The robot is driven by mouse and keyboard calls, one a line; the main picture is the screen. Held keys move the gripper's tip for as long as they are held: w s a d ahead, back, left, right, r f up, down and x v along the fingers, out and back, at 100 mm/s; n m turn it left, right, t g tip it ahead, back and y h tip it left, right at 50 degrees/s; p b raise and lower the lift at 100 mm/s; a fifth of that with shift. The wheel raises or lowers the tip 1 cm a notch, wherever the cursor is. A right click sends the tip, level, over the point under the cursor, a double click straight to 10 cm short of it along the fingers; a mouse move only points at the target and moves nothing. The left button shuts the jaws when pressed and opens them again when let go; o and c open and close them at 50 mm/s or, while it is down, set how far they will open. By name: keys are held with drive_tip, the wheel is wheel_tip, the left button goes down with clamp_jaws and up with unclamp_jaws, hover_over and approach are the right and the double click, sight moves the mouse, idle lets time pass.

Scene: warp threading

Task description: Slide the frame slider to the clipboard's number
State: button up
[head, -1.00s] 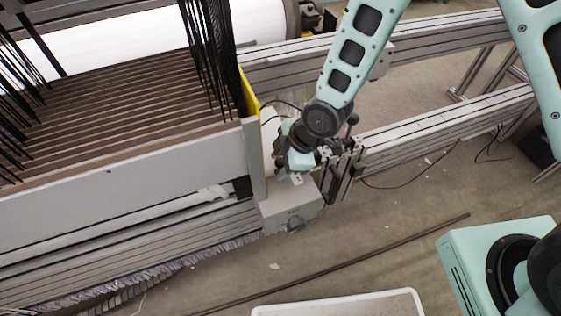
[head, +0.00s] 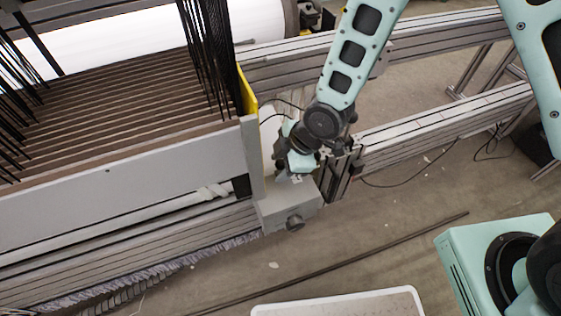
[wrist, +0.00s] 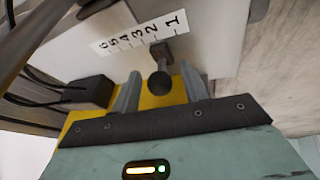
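The slider knob (wrist: 160,82) is dark and round on a short stem in the wrist view. Its dark block (wrist: 161,50) sits beside a white number strip (wrist: 140,33) marked 1 to 6, near the 1 and 2 end. The exact mark is hard to tell. My gripper (wrist: 160,91) is open, with one finger on each side of the knob and a visible gap to each. In the head view my gripper (head: 296,166) is low beside the yellow-edged end of the loom frame (head: 252,150); its fingers are hidden there. No clipboard shows in either view.
Metal rails (head: 430,120) run to the right. A long dark rod (head: 345,256) lies on the floor, and a white tray (head: 340,303) stands at the bottom.

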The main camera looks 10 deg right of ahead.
drive_tip(key=shift+d+r, duration=0.2)
drive_tip(key=shift+r, duration=0.3)
drive_tip(key=shift+s+d+r+p, duration=0.3)
drive_tip(key=shift+d+r+p, duration=0.1)
drive_tip(key=shift+d+r, duration=0.55)
drive_tip(key=s+d, duration=0.4)
drive_tip(key=d, duration=0.6)
drive_tip(key=shift+d+f, duration=0.1)
